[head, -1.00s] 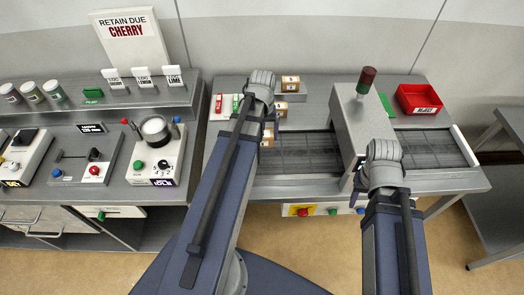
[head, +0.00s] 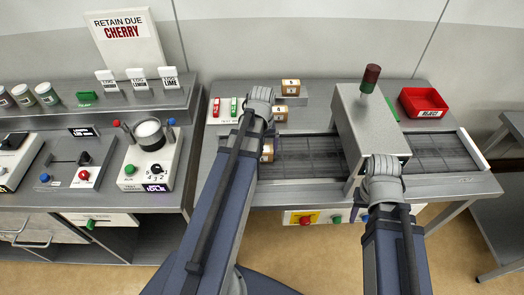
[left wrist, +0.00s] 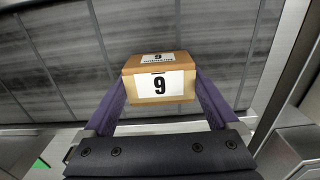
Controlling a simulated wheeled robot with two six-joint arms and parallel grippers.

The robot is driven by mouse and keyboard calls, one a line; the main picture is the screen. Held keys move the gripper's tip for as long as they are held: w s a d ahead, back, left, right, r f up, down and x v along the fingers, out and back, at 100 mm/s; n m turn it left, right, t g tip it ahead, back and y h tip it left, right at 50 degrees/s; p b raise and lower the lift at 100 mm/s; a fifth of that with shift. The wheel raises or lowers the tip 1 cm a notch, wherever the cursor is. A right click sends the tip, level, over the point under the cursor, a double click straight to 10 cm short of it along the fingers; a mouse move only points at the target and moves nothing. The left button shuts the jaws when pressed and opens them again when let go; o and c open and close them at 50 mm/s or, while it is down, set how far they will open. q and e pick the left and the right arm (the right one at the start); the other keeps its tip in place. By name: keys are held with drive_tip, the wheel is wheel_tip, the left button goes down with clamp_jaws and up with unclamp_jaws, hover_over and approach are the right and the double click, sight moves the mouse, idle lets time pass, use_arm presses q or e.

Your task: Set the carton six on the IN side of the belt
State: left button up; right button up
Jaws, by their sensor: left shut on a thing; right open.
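My left gripper (head: 262,143) is shut on a small brown carton (left wrist: 158,85), gripped between its two purple fingers. The white labels on this carton read as 9 in the left wrist view; whether that is an upside-down six, I cannot tell. In the head view the carton (head: 267,152) shows beside my left wrist, at the left end of the slatted belt (head: 310,155). My arm partly hides it there. The belt also lies behind it in the left wrist view (left wrist: 60,65); contact is unclear. My right gripper (head: 362,183) is open near the belt's front edge, its fingers mostly hidden.
A grey hood (head: 370,125) with a red-topped lamp (head: 371,76) spans the belt. Cartons labelled 5 (head: 291,86) and 4 (head: 280,114) stand behind the belt's left end. A red REJECT bin (head: 423,102) stands at the back right. The belt left of the hood looks clear.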

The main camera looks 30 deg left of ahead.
use_arm(q)
drive_tip(key=shift+f, duration=0.2)
drive_tip(key=o, duration=1.1)
drive_tip(key=shift+r, duration=0.1)
drive_tip(key=shift+r, duration=0.1)
wheel_tip(320, 180, up, 12)
drive_tip(key=p, duration=1.2)
drive_tip(key=shift+r, duration=0.1)
drive_tip(key=s+d+m, duration=0.2)
drive_tip(key=d+m, duration=0.1)
drive_tip(key=d, duration=0.5)
drive_tip(key=s+d+m, duration=0.3)
drive_tip(key=d, duration=0.5)
drive_tip(key=s+d+m+y, duration=0.1)
drive_tip(key=d+m, duration=0.3)
drive_tip(key=d, duration=0.5)
drive_tip(key=shift+s+d, duration=0.1)
drive_tip(key=shift+s, duration=0.8)
